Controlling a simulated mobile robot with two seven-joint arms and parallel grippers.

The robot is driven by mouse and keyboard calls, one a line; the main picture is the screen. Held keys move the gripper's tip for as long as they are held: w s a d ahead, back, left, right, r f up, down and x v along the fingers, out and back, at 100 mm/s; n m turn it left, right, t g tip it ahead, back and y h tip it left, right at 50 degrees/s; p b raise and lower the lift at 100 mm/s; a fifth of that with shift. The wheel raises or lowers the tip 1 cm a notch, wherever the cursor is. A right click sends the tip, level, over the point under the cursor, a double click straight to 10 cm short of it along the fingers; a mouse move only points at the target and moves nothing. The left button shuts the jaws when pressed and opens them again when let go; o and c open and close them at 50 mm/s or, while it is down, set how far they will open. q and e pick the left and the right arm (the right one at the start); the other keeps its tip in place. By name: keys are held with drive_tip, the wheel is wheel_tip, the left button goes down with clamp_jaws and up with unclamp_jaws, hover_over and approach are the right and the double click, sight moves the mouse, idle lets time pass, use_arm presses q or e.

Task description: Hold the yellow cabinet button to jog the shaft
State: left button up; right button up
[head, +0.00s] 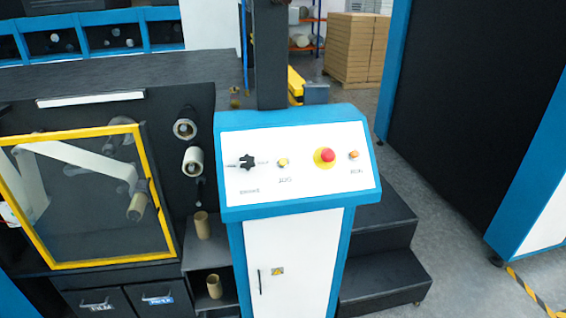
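The yellow button (283,163) sits on the sloped white panel (300,190) of the blue-edged control cabinet (228,212), above a label that reads JOG. It is uncovered and nothing touches it. The shaft is not clearly identified; two round roll or shaft ends (185,129) and (192,160) stick out of the dark machine face left of the cabinet. Neither of my grippers shows in the head view.
A black selector knob (247,162) is left of the yellow button. A red mushroom button (327,155) and an orange button (354,155) are to its right. A yellow-framed guard (150,195) stands left, dark steps (385,262) right. Open floor lies beyond the steps.

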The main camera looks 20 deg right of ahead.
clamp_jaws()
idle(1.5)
